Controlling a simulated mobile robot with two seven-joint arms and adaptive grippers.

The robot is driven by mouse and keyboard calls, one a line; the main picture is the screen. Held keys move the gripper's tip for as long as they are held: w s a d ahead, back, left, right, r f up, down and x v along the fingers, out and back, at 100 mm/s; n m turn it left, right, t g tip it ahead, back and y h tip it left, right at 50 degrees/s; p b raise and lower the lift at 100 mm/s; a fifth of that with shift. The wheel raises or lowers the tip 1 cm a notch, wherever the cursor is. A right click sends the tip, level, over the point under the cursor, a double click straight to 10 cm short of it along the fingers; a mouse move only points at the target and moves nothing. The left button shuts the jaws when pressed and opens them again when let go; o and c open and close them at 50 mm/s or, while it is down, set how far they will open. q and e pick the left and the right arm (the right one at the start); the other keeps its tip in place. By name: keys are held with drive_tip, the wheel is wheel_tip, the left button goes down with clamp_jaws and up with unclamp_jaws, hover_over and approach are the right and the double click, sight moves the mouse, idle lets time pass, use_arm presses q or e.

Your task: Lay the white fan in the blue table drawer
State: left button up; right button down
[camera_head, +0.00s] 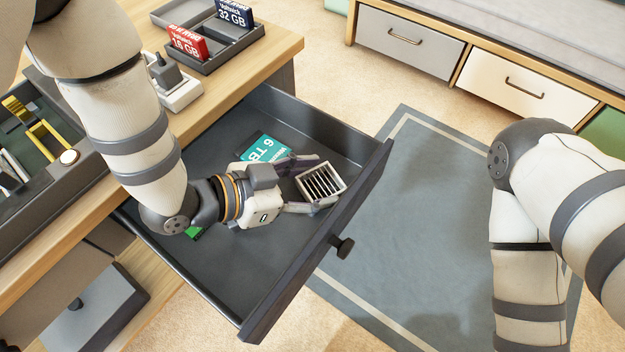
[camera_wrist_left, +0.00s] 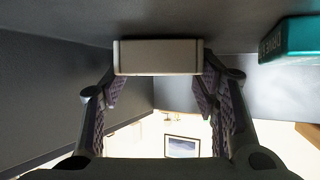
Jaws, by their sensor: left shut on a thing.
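The white fan (camera_head: 321,183), a small square frame with dark slats, is between the fingers of my left gripper (camera_head: 317,184). The gripper is shut on it, inside the open blue-grey table drawer (camera_head: 225,270) and near its front panel. In the left wrist view, the fan's pale edge (camera_wrist_left: 157,57) spans the gap between the two fingers (camera_wrist_left: 160,88). I cannot tell whether the fan touches the drawer floor. My right arm shows at the right, but its gripper is out of view.
A teal box marked 6 TB (camera_head: 266,149) lies in the drawer beside the gripper. A green item (camera_head: 194,233) is partly hidden under my left wrist. A power strip (camera_head: 178,91) and a grey tray (camera_head: 222,50) stand on the table above. The drawer's front floor is clear.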

use_arm(q)
drive_tip(key=o, duration=0.9)
drive_tip(key=shift+f, duration=0.15)
drive_tip(key=shift+r, duration=0.2)
drive_tip(key=p+v, duration=0.1)
drive_tip(key=v, duration=0.6)
drive_tip(key=shift+s+a+r, duration=0.1)
drive_tip(key=shift+a+r, duration=0.05)
drive_tip(key=shift+a, duration=0.05)
